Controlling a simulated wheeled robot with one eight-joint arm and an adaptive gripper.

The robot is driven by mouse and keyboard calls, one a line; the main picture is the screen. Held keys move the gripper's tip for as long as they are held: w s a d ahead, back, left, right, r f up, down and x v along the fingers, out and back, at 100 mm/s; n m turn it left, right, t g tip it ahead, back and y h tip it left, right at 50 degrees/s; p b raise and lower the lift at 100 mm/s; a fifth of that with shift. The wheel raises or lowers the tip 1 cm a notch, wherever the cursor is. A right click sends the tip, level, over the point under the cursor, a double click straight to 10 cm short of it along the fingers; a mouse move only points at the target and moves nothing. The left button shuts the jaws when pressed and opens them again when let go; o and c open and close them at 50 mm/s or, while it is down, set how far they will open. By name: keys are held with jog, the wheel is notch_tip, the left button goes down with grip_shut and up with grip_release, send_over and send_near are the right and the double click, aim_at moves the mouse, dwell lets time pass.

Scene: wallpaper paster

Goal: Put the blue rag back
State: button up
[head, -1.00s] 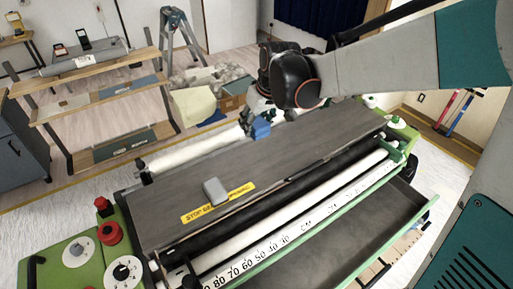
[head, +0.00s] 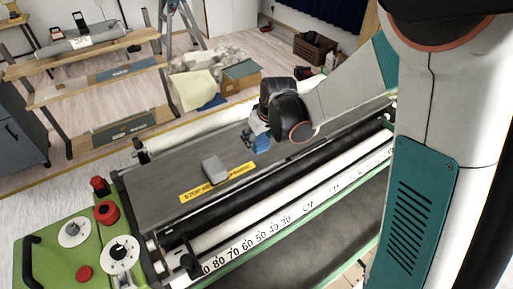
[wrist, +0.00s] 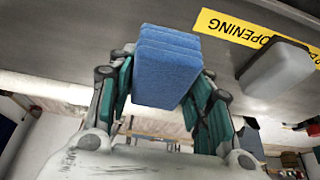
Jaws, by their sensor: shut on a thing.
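The blue rag (wrist: 166,66) is a folded blue block held between the two fingers of my gripper (wrist: 165,98) in the wrist view. In the head view the blue rag (head: 262,143) shows at the tip of my gripper (head: 258,136), over the dark top of the wallpaper paster (head: 150,190). My gripper is shut on the rag. Whether the rag touches the top surface, I cannot tell.
A grey block (head: 214,168) lies on the paster top by the yellow warning label (head: 218,183). Red and white knobs sit on the green end panel (head: 60,245). Wooden shelves (head: 90,85) stand at the back left. A cardboard box (head: 240,77) stands on the floor behind.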

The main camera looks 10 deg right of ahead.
jog(key=shift+f+b, duration=0.6)
jog(key=shift+f, duration=1.4)
jog(key=shift+f+b, duration=0.3)
jog(key=shift+f, duration=0.05)
jog(key=o, duration=1.1)
jog(key=shift+r, duration=0.1)
jog(key=shift+r+p, duration=0.15)
jog(key=shift+p, duration=0.2)
